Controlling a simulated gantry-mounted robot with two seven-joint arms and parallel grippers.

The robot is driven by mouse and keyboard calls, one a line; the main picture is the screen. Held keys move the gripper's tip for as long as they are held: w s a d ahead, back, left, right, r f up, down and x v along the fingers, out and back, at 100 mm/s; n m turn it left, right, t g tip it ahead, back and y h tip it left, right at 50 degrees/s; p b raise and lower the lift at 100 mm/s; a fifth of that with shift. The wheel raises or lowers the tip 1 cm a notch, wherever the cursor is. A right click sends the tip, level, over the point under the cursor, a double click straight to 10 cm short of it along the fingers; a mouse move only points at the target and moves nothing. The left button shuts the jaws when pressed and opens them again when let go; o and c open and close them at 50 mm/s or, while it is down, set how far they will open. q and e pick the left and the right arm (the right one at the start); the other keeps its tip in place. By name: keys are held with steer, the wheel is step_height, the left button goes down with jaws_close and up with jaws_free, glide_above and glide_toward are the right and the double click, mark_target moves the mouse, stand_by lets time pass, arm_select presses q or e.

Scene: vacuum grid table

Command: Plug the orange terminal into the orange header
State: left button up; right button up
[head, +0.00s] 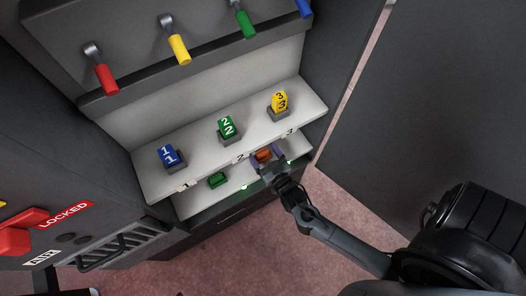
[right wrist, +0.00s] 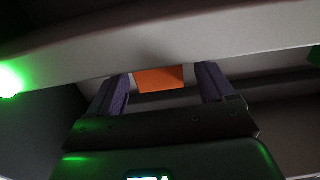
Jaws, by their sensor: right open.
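An orange block (head: 263,155) is at the lower shelf, under the front edge of the upper shelf. I cannot tell whether it is the terminal, the header or both together. My right gripper (head: 267,160) reaches it from the front. In the right wrist view the gripper (right wrist: 164,88) is open, with one purple finger on each side of the orange block (right wrist: 159,79). A gap shows between the block and each finger. The upper shelf's edge hides the block's top in that view. My left gripper is not in view.
A green part (head: 217,180) sits left on the lower shelf. Numbered blue (head: 170,156), green (head: 228,127) and yellow (head: 280,102) blocks stand on the upper shelf (head: 200,151), which overhangs my right gripper closely. Coloured handles (head: 178,48) line the panel above.

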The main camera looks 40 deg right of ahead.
steer(key=p+v, duration=0.4)
steer(key=v, duration=0.6)
steer(key=shift+s, duration=0.35)
steer(key=shift+a, duration=0.15)
steer(key=w+a+r+n+g+y+p, duration=0.1)
steer(key=w+r+g+y+p, duration=0.15)
steer(key=r+p, duration=0.3)
steer(key=w+a+r+g+y+p, duration=0.1)
steer(key=r+g+p, duration=0.35)
steer(key=r, duration=0.25)
steer(key=s+a+r+n+g+p, duration=0.1)
steer(key=s+r+n+g+p, duration=0.15)
steer(key=s+r+p, duration=0.45)
steer(key=s+a+r+n+g+p, duration=0.1)
steer(key=s+r+g+p, duration=0.25)
steer(key=r, duration=0.65)
step_height(320, 180, up, 37)
steer(key=g+p, duration=0.1)
steer(key=p, duration=3.5)
steer(key=shift+w+r+y+p, duration=0.2)
steer(key=shift+w+y+p, duration=0.15)
steer(key=shift+d, duration=0.1)
